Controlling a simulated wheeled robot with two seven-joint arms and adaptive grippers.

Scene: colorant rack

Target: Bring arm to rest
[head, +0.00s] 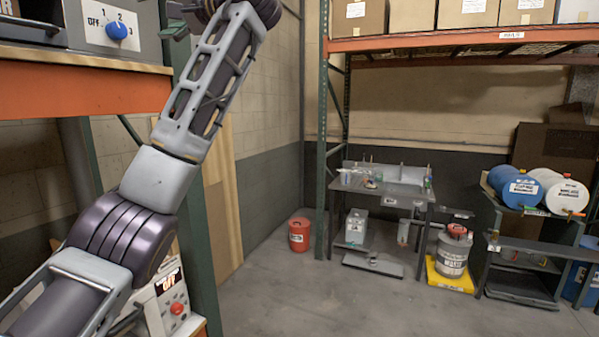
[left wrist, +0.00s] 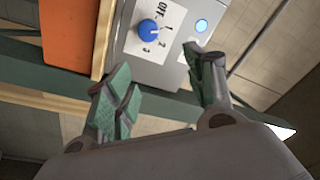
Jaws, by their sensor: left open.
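My left arm (head: 160,175) rises from the lower left to the top of the head view, in front of the rack. Its gripper is cut off at the top edge there. In the left wrist view my left gripper (left wrist: 165,95) is open, with its two green-padded fingers apart and nothing between them. Beyond the fingertips is a grey control box with a blue dial (left wrist: 149,31) marked OFF, 1, 2, 3. The same blue dial (head: 117,31) shows at the upper left of the head view. My right gripper is not in view.
An orange shelf beam (head: 80,90) and a green rack post (head: 197,230) stand close to my left arm. A machine with a red button (head: 177,309) is below. A workbench (head: 385,190), a red bucket (head: 299,236) and drums (head: 520,190) stand farther back. The middle floor is clear.

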